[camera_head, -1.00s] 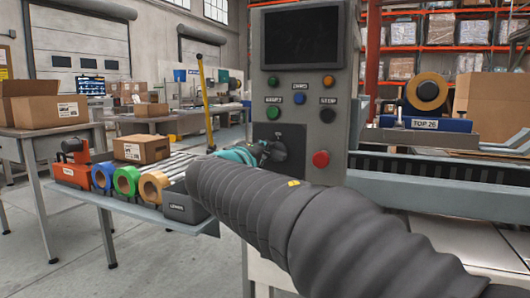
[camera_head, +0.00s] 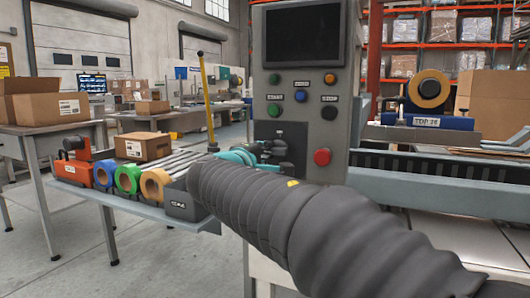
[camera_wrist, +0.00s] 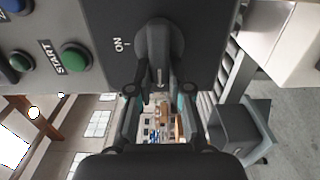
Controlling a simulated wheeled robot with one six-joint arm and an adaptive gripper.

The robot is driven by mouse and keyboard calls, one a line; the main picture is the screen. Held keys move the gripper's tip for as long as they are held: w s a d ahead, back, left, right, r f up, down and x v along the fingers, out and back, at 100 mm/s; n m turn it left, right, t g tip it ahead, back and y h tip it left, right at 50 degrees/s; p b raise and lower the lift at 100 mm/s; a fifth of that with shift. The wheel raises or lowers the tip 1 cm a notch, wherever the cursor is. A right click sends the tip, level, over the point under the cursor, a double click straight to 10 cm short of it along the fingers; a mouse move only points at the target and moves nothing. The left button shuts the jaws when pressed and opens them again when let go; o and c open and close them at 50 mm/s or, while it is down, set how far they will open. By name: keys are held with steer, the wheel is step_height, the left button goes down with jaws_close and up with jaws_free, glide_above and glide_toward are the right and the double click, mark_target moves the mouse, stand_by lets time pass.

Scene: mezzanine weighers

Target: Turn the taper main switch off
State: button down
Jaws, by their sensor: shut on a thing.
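The taper main switch is a dark rotary knob (camera_wrist: 160,45) on a black plate (camera_head: 291,134), low on the grey control panel. In the wrist view, an ON mark (camera_wrist: 119,45) is printed left of the knob. The knob's grip points down in that picture, toward my fingers, rather than at ON. My gripper (camera_wrist: 160,88) is shut on this grip, one finger on each side. In the head view, my gripper (camera_head: 268,151) is at the plate, and my arm and fingers partly hide the knob. No OFF mark is readable.
A red button (camera_head: 322,156) sits right of the switch plate. Green START (camera_head: 274,110) and black STOP (camera_head: 329,113) buttons are above.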

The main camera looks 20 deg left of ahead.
steer(key=c, duration=1.1)
jaws_free()
steer(key=s, duration=0.8)
steer(key=s+a, duration=0.1)
steer(key=s, duration=0.3)
